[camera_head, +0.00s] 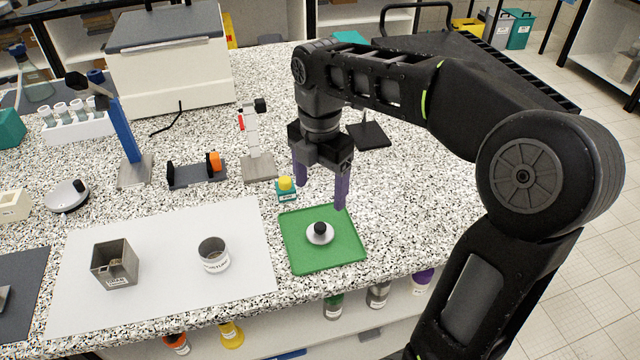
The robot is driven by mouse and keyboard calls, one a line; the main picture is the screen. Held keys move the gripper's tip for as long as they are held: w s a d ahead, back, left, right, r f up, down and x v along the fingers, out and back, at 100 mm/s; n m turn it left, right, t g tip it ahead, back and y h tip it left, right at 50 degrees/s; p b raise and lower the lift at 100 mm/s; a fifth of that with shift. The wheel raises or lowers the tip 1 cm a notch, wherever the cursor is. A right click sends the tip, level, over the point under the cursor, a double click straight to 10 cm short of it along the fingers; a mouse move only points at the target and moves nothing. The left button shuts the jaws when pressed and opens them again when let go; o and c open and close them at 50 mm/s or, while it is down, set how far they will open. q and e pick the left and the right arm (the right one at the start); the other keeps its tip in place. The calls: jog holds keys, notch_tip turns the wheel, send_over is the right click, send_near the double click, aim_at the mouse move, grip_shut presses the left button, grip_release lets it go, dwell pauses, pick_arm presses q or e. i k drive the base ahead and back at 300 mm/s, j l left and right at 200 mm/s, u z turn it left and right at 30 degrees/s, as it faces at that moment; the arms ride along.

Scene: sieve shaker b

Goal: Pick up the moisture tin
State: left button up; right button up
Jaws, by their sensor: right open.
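A short round metal tin (213,256) with a white label, which looks like the moisture tin, stands upright and open on the white mat (165,285). Its label is too small to read for sure. My right gripper (320,194) points down with its purple fingers spread wide and nothing between them. It is to the right of the tin and behind it, near the back edge of the green tray (345,262). A round silver piece with a black knob (320,233) lies on that tray, in front of the fingers. My left gripper is not in view.
A square metal container (115,264) stands left on the mat. A small teal block with a yellow top (286,190) is close beside the left finger. Behind stand a black holder (196,172), a white stand (258,150) and a blue post (127,135). The mat between the containers is clear.

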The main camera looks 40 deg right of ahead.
aim_at(215, 256)
jog(key=k, duration=1)
